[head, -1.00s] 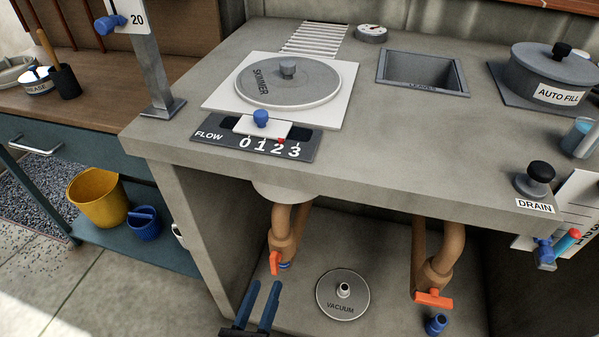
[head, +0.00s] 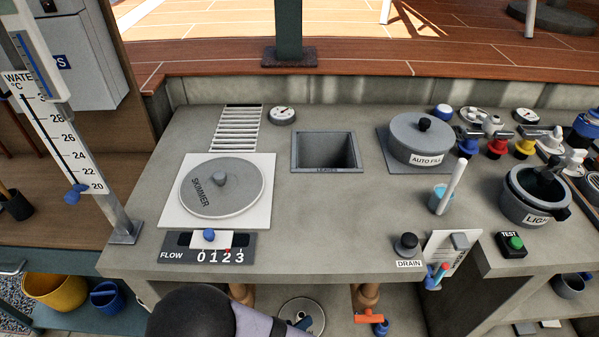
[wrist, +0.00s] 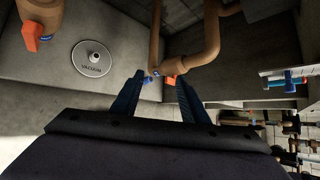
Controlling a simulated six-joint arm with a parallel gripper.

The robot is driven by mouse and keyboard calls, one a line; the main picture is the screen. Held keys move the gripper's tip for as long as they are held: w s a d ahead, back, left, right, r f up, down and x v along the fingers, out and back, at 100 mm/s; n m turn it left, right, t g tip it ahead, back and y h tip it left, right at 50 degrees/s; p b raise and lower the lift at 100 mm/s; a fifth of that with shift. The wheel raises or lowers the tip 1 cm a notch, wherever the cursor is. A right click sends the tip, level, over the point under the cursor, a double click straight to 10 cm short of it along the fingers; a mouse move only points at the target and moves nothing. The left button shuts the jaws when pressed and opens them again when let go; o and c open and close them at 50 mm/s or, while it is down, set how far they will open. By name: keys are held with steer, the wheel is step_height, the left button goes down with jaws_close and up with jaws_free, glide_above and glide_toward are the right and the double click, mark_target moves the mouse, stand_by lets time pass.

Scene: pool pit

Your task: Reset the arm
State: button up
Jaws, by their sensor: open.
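My gripper (wrist: 157,88) shows in the wrist view with its two blue fingers apart and nothing held between them. Beyond the fingertips are a brown pipe (wrist: 205,50) with an orange handle (wrist: 169,81) and a small blue fitting; I cannot tell how close they are. In the head view my dark, rounded arm link and a pale grey link fill the bottom edge, in front of the counter. They cover part of the space under the counter and part of the vacuum disc (head: 294,308). The fingers are mostly hidden in the head view.
The grey counter (head: 300,225) carries the skimmer lid (head: 221,187), flow slider (head: 209,236), leaves basin (head: 325,151), auto fill pot (head: 422,138) and drain knob (head: 406,244). The thermometer post (head: 105,195) rises at the left. Pipes with orange handles (head: 369,316) stand below.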

steer(key=s+d+r+m+g+y+p, duration=0.1)
steer(key=s+d+r+m+g+p, duration=0.15)
steer(key=r+p, duration=0.5)
steer(key=s+d+r+m+g+p, duration=0.2)
steer(key=d+r+g+p, duration=0.3)
steer(key=r, duration=0.4)
steer(key=shift+w+d+r+m+g+y, duration=0.1)
steer(key=shift+w+d+r+m+y, duration=1.25)
steer(key=shift+m, duration=4.25)
steer(key=shift+s+d+r+m+g+y, duration=0.15)
steer(key=shift+d+r+m+y, duration=0.95)
steer(key=shift+r+m, duration=3.2)
steer(key=shift+w+d+r+m+g+y, duration=0.1)
steer(key=shift+w+d+r+m+y, duration=1.25)
steer(key=shift+m, duration=5.5)
steer(key=shift+s+d+f+h, duration=0.4)
steer(key=shift+s+d+h, duration=0.25)
steer(key=shift+h, duration=0.25)
